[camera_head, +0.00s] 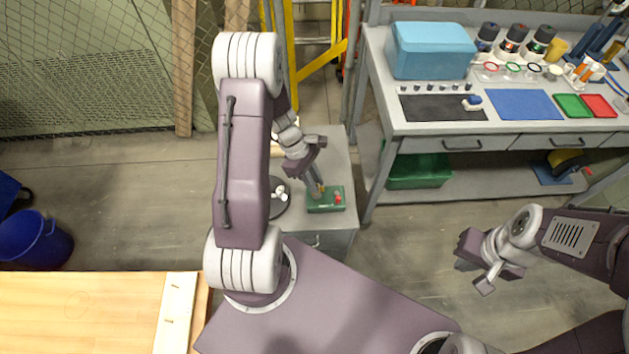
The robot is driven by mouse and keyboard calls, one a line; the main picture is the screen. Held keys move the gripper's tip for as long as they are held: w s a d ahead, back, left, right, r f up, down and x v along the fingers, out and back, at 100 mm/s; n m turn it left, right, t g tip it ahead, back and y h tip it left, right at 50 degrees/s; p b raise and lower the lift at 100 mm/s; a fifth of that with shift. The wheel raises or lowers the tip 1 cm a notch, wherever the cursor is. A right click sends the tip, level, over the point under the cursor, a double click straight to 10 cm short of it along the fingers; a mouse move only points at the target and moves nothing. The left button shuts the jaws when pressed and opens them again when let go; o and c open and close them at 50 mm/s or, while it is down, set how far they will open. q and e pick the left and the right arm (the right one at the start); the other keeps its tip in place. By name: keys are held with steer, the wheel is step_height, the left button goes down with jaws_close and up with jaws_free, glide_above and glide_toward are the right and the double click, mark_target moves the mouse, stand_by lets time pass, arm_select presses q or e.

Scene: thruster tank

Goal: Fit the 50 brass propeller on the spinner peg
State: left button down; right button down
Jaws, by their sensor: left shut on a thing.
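A green box (325,203) with a red knob (338,198) sits on the grey cabinet top, below my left gripper. My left gripper (317,190) points down at the left part of this box. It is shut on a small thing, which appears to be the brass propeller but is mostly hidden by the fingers. The spinner peg cannot be made out. I cannot tell whether the held thing touches the box. My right gripper (475,275) hangs over the floor at the right, away from the box. I cannot tell if its jaws are open.
Left of the green box is a dark round base (279,197) with a white piece on it. A grey workbench (420,122) with a blue cooler (431,50) stands at the back right. A wooden table (80,315) is at the lower left, a blue bucket (40,240) beyond it.

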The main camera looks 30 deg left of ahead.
arm_select(q)
steer(key=shift+f+b, duration=0.4)
steer(key=shift+f, duration=0.25)
steer(key=shift+f, duration=0.2)
steer(key=shift+f, duration=0.2)
steer(key=c, duration=1.2)
jaws_free()
steer(key=shift+c, duration=0.2)
